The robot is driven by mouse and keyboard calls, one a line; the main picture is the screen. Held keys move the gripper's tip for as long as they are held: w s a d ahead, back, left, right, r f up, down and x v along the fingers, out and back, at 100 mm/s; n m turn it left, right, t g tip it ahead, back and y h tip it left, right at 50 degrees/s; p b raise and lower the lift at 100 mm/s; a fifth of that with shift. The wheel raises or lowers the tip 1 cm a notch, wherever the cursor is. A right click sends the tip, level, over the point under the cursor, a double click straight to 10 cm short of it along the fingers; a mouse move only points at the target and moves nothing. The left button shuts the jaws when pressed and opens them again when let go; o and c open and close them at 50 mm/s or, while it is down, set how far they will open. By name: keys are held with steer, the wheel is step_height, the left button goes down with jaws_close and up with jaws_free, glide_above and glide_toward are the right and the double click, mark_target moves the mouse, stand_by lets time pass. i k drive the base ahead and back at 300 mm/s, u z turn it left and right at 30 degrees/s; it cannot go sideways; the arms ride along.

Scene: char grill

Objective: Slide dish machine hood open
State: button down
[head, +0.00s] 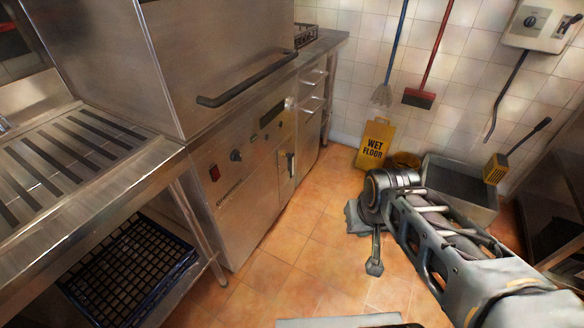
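The dish machine hood (215,45) is a large stainless steel box in the upper left of the head view. It sits down on the machine body (245,200), with no gap visible between them. A long dark bar handle (248,83) runs across the lower front of the hood. My arm reaches in from the lower right and bends at a joint near the middle right. My gripper (374,267) seems to be at the small end hanging below that joint, over the floor. It is right of the machine and well apart from the handle. Its fingers are too unclear to read.
A slatted steel drain table (70,165) adjoins the machine on the left, with a dark blue dish rack (130,265) below. A yellow wet floor sign (375,143), brooms and a grey floor basin (459,190) stand by the tiled wall. Orange floor (300,235) is clear before the machine.

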mark_target(173, 68)
steer(key=k, duration=0.5)
steer(key=u, duration=0.9)
steer(key=i, duration=1.5)
steer(key=z, duration=0.8)
